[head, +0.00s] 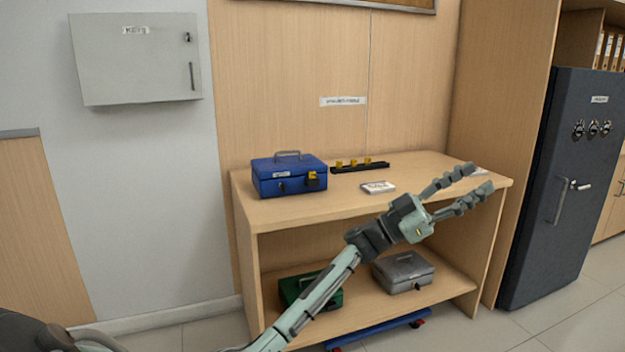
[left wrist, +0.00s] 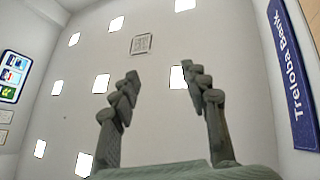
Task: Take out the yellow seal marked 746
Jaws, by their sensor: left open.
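Three small yellow seals (head: 353,163) stand in a row on a black strip (head: 376,168) at the back of the wooden counter. Another yellow piece (head: 313,180) is on the front of the blue cash box (head: 275,186), at its right side. No number on any of them is legible. My left gripper (head: 480,178) is open and empty, in front of the counter's right part, pointing up and right, away from the strip and the box. In the left wrist view the open fingers (left wrist: 160,72) have only wall and ceiling behind them. My right gripper is not in view.
A white card or pad (head: 378,187) lies on the counter near the strip. Below, the shelf holds a green box (head: 295,289), partly behind my arm, and a grey box (head: 403,272). A dark safe (head: 545,190) stands right, a grey wall cabinet (head: 135,60) hangs left.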

